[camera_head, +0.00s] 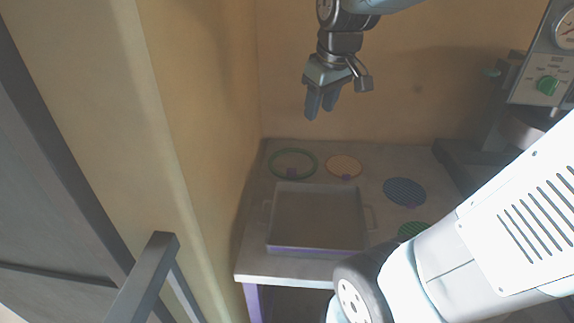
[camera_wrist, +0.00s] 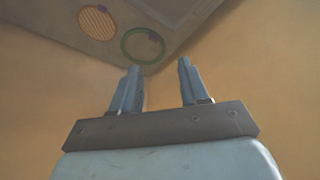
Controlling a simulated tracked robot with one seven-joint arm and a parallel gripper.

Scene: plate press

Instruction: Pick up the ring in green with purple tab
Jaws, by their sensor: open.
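The green ring (camera_head: 272,169) with a small purple tab (camera_head: 291,172) lies flat at the back left corner of the grey tabletop, behind the tray. In the wrist view the green ring (camera_wrist: 123,47) shows beyond my fingertips, with its purple tab (camera_wrist: 154,37) on its far right side. My gripper (camera_head: 321,114) is open and empty. It hangs high in front of the back wall, well above the table and apart from the ring. In the wrist view the two fingers of my gripper (camera_wrist: 158,64) stand wide apart.
A shallow tray (camera_head: 316,251) with side handles stands just in front of the ring. An orange disc (camera_head: 343,165) lies right of the ring. A blue striped disc (camera_head: 404,191) and a partly hidden green disc (camera_head: 413,229) lie farther right. Walls border the table's left and back.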

